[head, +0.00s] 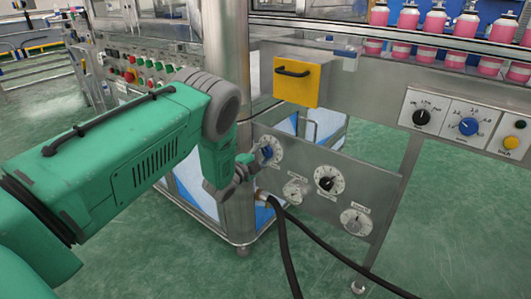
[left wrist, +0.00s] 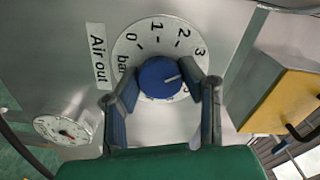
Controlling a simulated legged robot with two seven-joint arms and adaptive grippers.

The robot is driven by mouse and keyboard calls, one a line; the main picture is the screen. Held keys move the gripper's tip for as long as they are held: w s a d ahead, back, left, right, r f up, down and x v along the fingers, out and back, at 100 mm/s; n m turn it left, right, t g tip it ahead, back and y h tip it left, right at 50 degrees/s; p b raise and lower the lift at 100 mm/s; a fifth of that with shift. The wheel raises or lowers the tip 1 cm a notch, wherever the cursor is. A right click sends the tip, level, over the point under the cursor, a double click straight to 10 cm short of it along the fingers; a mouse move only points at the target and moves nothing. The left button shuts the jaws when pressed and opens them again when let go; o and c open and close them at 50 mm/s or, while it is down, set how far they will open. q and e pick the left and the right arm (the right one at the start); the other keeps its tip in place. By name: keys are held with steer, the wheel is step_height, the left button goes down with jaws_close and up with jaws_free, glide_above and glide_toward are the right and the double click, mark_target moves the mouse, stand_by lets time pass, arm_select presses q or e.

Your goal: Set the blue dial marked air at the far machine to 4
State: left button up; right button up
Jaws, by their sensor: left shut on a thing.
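The blue dial (left wrist: 158,80) sits on a white round scale (left wrist: 140,50) beside a label reading Air out. The figures 0, 1, 2 and 3 and part of "bar" are readable. The dial's white mark points right and slightly up in the left wrist view, past the 3; the right finger hides the figures there. My left gripper (left wrist: 165,100) has one finger on each side of the dial and is shut on it. In the head view the blue dial (head: 267,152) is at the panel's upper left, at my left gripper (head: 257,157). My right gripper is not in view.
A yellow box (head: 297,80) with a black handle is above. Black hoses (head: 300,240) hang below. Another blue dial (head: 468,126) is on the conveyor side.

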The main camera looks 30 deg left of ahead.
arm_select(q)
steer(key=m, duration=0.2)
steer(key=shift+s+f+m, duration=0.2)
steer(key=shift+f+m, duration=0.15)
steer(key=shift+m, duration=1.65)
steer(key=shift+d, duration=0.1)
steer(key=o, duration=1)
steer(key=shift+o, duration=0.8)
steer(key=shift+r, duration=0.15)
steer(key=shift+s, duration=0.15)
steer(key=s+a, duration=0.1)
steer(key=s, duration=1)
steer(key=shift+s, duration=0.25)
